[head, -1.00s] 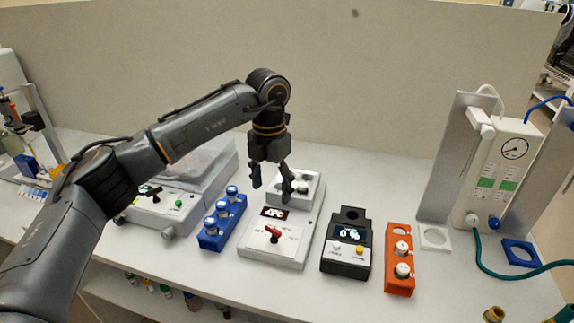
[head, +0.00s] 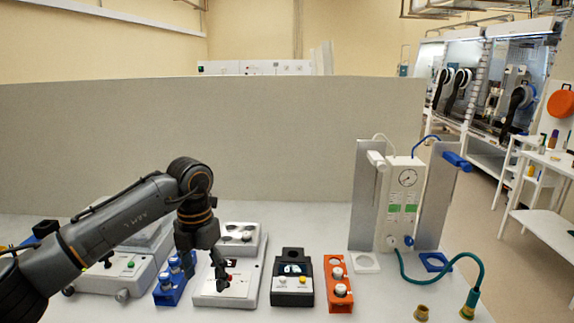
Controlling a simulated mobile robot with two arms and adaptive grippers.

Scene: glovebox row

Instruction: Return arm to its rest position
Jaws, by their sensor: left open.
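My left arm comes in from the left. Its gripper (head: 204,268) points down with its fingers apart and nothing between them. It hangs in front of the white instrument (head: 254,288) and beside the blue vial rack (head: 168,297), partly hiding both. I cannot tell the exact height of the fingertips above the instrument. My right gripper is not in view.
A black meter (head: 292,285), an orange rack (head: 338,291) with white-capped vials, and a gauge unit (head: 404,203) with a teal hose (head: 475,268) stand to the right. A white device (head: 125,270) stands left. A grey partition (head: 290,140) rises behind.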

